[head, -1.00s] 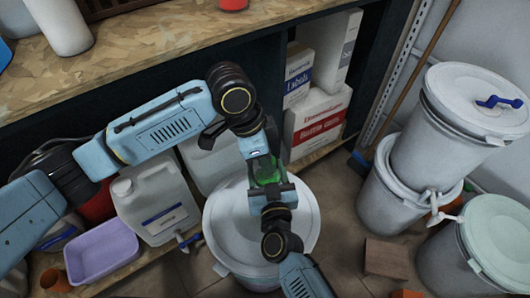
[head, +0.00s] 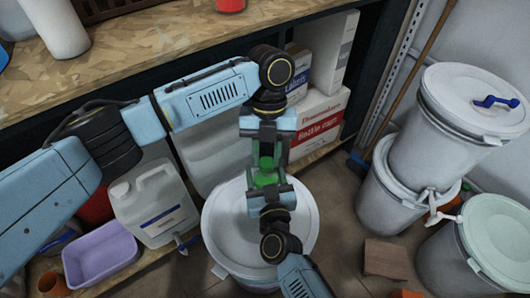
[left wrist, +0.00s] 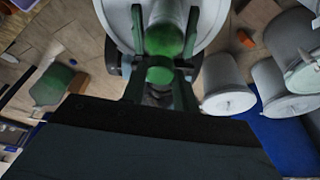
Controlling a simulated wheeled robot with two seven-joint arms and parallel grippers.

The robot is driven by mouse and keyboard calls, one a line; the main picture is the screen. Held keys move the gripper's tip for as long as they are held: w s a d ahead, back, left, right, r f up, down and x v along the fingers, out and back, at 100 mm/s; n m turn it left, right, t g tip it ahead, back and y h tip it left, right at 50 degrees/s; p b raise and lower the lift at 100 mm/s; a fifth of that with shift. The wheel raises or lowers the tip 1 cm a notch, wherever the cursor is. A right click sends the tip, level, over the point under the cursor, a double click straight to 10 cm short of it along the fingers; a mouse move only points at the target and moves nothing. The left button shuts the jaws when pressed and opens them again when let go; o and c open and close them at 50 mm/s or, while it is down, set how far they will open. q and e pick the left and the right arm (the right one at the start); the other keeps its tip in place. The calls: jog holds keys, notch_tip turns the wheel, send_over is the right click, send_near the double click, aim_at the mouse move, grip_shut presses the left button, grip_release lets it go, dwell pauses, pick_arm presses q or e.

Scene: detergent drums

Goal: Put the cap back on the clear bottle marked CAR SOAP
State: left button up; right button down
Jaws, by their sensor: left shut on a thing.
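My left gripper (head: 267,150) points down from above, fingers shut on a small green cap, whose round top (left wrist: 160,70) shows between the fingers in the left wrist view. Right below it is the green-tinted bottle (head: 265,179), which also shows as a green cylinder (left wrist: 165,28) in the left wrist view. My right gripper (head: 268,192) comes up from below, with its fingers on both sides of the bottle, apparently shut on it. Cap and bottle are close and roughly in line. I cannot tell whether they touch. The CAR SOAP marking is not readable.
A white lidded drum (head: 230,225) stands under the grippers. A white jug (head: 155,205) and a purple tub (head: 100,255) are at left. Stacked drums (head: 430,150) stand at right. The wooden shelf (head: 130,60) runs behind my left arm.

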pick_arm(q)
jog(key=m+y, duration=0.1)
jog(key=m, duration=0.5)
jog(key=shift+d+t+y, duration=0.2)
jog(key=shift+t+y, duration=0.1)
jog(key=shift+y, duration=0.1)
jog(key=m, duration=0.3)
jog(key=m+t+y, duration=0.1)
jog(key=m, duration=0.2)
jog(key=shift+s+d, duration=0.1)
jog(key=shift+s, duration=0.1)
jog(key=o, duration=1)
jog(key=shift+r, duration=0.1)
jog(key=shift+r, duration=2.15)
jog(key=shift+c, duration=0.3)
